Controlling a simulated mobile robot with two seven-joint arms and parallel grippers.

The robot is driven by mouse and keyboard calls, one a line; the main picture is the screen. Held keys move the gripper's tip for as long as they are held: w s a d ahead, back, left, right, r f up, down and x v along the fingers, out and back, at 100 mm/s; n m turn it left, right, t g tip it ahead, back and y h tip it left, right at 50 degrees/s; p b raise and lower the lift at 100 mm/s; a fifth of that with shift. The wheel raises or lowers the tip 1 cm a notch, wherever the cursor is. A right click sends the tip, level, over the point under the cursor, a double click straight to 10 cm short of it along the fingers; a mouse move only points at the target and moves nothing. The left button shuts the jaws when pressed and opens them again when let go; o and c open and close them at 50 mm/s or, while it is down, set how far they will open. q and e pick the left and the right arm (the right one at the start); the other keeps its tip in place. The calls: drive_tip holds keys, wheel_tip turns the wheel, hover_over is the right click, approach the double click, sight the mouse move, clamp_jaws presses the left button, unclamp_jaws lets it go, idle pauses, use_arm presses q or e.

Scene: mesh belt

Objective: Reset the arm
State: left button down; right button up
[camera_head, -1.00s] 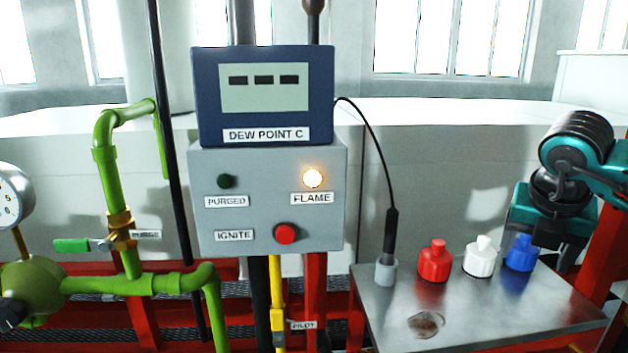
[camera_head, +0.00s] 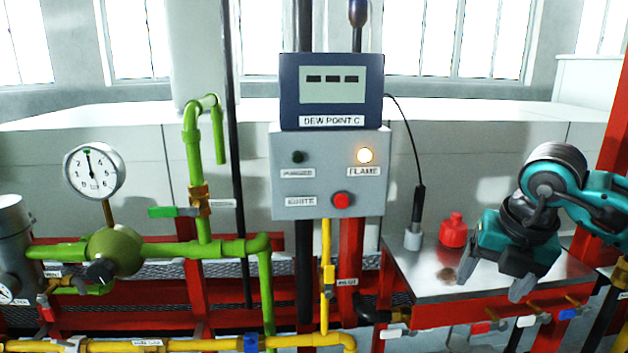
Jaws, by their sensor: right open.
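My right arm comes in from the right, and its teal and dark gripper (camera_head: 493,281) points down over the right part of the metal table (camera_head: 412,268). Its two grey fingertips are spread apart with nothing seen between them. The gripper is in front of the place where the white and blue bottles stood and hides them. The red bottle (camera_head: 453,232) stands just left of the gripper. My left gripper is not in view.
A probe (camera_head: 418,207) stands in a grey holder on the table, wired to the dew point display (camera_head: 333,90). The control box (camera_head: 330,178) has a lit flame lamp (camera_head: 365,156) and a red ignite button (camera_head: 342,200). Green pipes with a gauge (camera_head: 94,170) stand at left. Coloured valve handles line the table's front.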

drive_tip(key=s+a+f+n+g+y, duration=0.2)
drive_tip(key=a+f+y, duration=0.25)
drive_tip(key=a, duration=0.45)
drive_tip(key=s+a+r+m+t+y, duration=0.1)
drive_tip(key=s+a+m+y, duration=0.15)
drive_tip(key=a+y, duration=0.5)
drive_tip(key=s+a+r+m+t+y, duration=0.1)
drive_tip(key=s+a+m+y, duration=0.15)
drive_tip(key=a+y, duration=0.55)
drive_tip(key=w+d+f+m+t+h, duration=0.3)
drive_tip(key=d+f+m+t+h, duration=0.6)
drive_tip(key=m+t, duration=0.65)
drive_tip(key=s+d+f+m+g+h, duration=0.3)
drive_tip(key=s+f+m+g+h, duration=0.1)
drive_tip(key=f, duration=0.6)
drive_tip(key=s+d+f+m+g+h, duration=0.3)
drive_tip(key=s+f+m+g+h, duration=0.1)
drive_tip(key=s+f, duration=0.4)
wheel_tip(320, 180, down, 3)
drive_tip(key=shift+s+d+r+m+h, duration=0.2)
drive_tip(key=shift+s+m+h, duration=0.3)
drive_tip(key=shift+m, duration=0.45)
drive_tip(key=shift+w, duration=0.1)
